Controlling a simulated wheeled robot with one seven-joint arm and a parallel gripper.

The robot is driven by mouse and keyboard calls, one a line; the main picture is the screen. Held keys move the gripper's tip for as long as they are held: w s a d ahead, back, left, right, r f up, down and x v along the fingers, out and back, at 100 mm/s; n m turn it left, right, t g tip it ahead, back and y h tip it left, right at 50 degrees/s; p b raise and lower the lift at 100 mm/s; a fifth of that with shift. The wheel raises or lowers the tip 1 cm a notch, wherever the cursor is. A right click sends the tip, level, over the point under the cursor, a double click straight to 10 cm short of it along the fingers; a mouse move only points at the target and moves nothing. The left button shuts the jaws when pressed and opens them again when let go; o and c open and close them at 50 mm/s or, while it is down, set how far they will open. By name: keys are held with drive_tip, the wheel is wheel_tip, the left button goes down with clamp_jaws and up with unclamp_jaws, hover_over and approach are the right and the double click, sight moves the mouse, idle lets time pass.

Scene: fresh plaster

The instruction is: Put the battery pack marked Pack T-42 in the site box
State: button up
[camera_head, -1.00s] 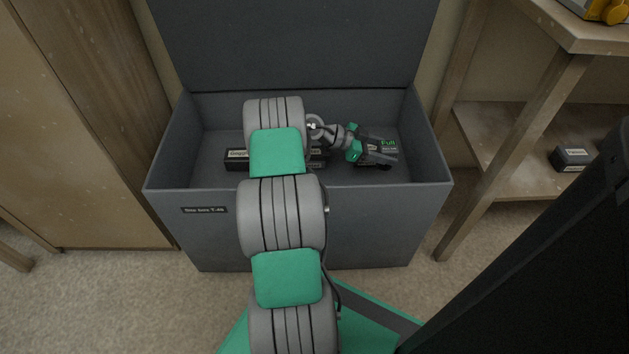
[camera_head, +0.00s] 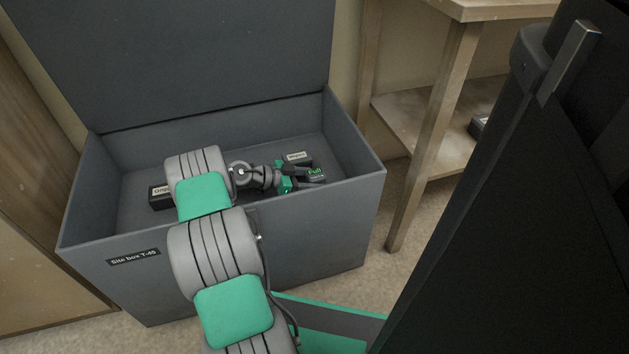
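The site box (camera_head: 320,245) is a big dark grey bin with its lid up and a label reading about "Site box T-45". My gripper (camera_head: 304,177), with green parts, is inside the box at the right, low down. A dark battery pack (camera_head: 316,173) with a green "Full" mark is at its fingertips. The small print under the mark is too small to read. I cannot see whether the fingers press on this pack or whether it rests on the floor.
A dark pack (camera_head: 297,157) with a pale label lies just behind my gripper. Another labelled pack (camera_head: 158,196) lies at the left in the box, partly behind my arm. A wooden shelf unit (camera_head: 440,140) stands at the right, with a dark pack (camera_head: 478,128) on its shelf.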

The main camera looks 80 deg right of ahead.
drive_tip(key=o, duration=0.4)
drive_tip(key=shift+o, duration=0.2)
drive_tip(key=shift+r, duration=0.1)
drive_tip(key=shift+w+r, duration=0.25)
drive_tip(key=p+v, duration=0.3)
drive_tip(key=v, duration=0.8)
drive_tip(key=shift+w+a+p, duration=0.15)
drive_tip(key=shift+w+p, duration=0.05)
drive_tip(key=shift+p, duration=0.2)
